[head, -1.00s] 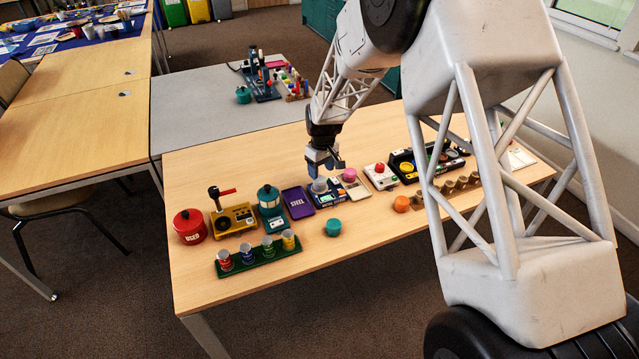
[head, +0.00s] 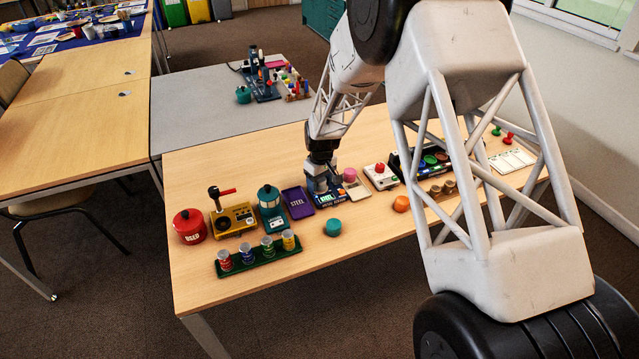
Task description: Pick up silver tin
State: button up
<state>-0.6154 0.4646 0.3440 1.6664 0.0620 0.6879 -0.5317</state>
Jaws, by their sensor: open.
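The silver tin (head: 320,187) is a small grey cylinder on the dark blue sensor device (head: 333,206) near the middle of the table. Only its lower part shows; my gripper covers the rest. My gripper (head: 322,178) points down with its fingers at the tin, and the jaws are open. I cannot tell whether a finger touches the tin. A lit panel on the device, in front of the tin, seems to read STEEL.
A purple STEEL tray (head: 297,203) stands just left of the device, and a beige unit with a pink knob (head: 349,175) just right. A teal puck (head: 333,228) lies in front. A green rack (head: 262,261) holds several small tins.

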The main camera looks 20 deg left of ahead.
jog(key=shift+f, duration=0.1)
dwell(0.5)
jog(key=c, duration=0.7)
jog(key=shift+r, duration=0.85)
notch_tip(320, 180, up, 2)
jog(key=shift+r, duration=0.1)
jog(key=s+d, duration=0.3)
jog(key=s, duration=0.1)
jog(key=s+d, duration=0.3)
jog(key=s, duration=0.1)
jog(key=s+d+r, duration=0.1)
jog(key=s+d, duration=0.2)
jog(key=s, duration=0.2)
jog(key=shift+d, duration=0.1)
